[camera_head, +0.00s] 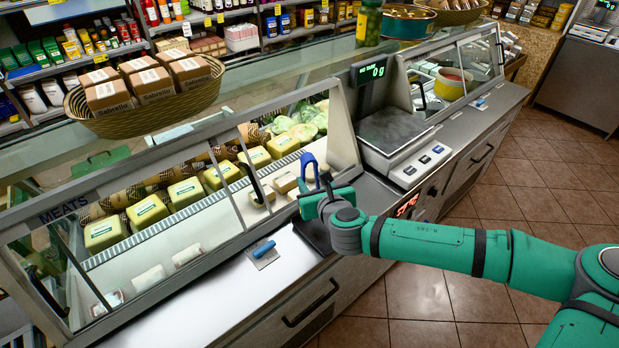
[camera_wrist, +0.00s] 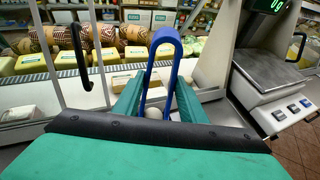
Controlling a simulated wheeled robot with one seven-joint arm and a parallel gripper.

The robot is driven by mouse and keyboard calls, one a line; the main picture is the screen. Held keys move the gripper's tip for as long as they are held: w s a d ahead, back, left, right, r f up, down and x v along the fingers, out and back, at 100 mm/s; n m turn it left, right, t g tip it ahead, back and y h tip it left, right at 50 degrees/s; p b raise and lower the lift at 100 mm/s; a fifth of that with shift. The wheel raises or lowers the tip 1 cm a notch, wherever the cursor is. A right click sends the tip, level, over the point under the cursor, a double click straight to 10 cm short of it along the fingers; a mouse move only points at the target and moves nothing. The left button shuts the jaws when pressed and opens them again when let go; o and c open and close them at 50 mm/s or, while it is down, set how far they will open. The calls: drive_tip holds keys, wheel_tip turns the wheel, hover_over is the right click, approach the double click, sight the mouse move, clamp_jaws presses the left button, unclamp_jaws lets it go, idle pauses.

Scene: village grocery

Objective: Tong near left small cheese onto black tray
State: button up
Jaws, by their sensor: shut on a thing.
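My gripper (camera_head: 319,192) is at the front of the meats case and is shut on blue tongs (camera_head: 308,162). The tongs' blue loop also rises between my fingers in the wrist view (camera_wrist: 165,42). Small pale cheeses lie along the case's front row: one at the near left (camera_head: 108,302), one beside it (camera_head: 148,279), another further along (camera_head: 187,255). Pale blocks (camera_head: 285,182) also lie close to my gripper. A dark flat surface (camera_head: 311,238) below my gripper may be the black tray; my arm hides much of it. The tongs' tips are not clear.
Larger yellow cheeses (camera_head: 147,211) fill the row behind. Glass panels and black handles front the case. A scale (camera_head: 397,135) stands right of it. A blue-handled item (camera_head: 264,249) lies on the steel counter (camera_head: 215,300). A basket of packets (camera_head: 150,105) sits on top.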

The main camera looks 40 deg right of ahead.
drive_tip(key=shift+s+f, duration=0.25)
drive_tip(key=shift+f, duration=0.15)
drive_tip(key=shift+s+d+f, duration=0.25)
drive_tip(key=shift+s+f, duration=0.2)
drive_tip(key=shift+f, duration=0.9)
drive_tip(key=shift+w+a+f, duration=0.15)
drive_tip(key=shift+f, duration=0.45)
drive_tip(key=o, duration=0.6)
drive_tip(key=shift+o, duration=0.2)
